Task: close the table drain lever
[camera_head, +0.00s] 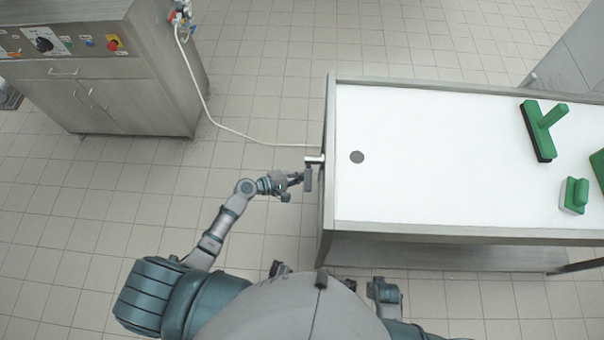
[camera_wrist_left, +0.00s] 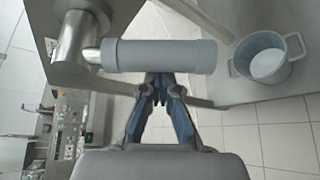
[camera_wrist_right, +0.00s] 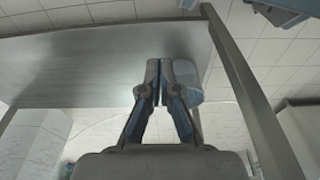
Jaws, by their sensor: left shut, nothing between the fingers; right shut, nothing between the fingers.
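The drain lever (camera_head: 308,180) is a grey cylindrical handle on a metal pipe at the left end of the table (camera_head: 430,228). In the left wrist view the lever (camera_wrist_left: 160,56) lies crosswise just beyond my fingertips, joined to the pipe (camera_wrist_left: 80,40) at its left. My left gripper (camera_head: 297,178) is shut and empty, close beside the lever; its fingertips (camera_wrist_left: 160,80) overlap the handle's lower edge in view, and I cannot tell whether they touch. My right gripper (camera_wrist_right: 160,65) is shut and empty, in front of the table's metal underside.
A dark round drain (camera_head: 357,157) sits in the white tabletop. A green squeegee (camera_head: 541,128) and green brush (camera_head: 574,195) lie at the right. A steel cabinet (camera_head: 100,75) stands at upper left, with a hose (camera_head: 215,120) running to the table. A bucket (camera_wrist_left: 265,62) shows in the left wrist view.

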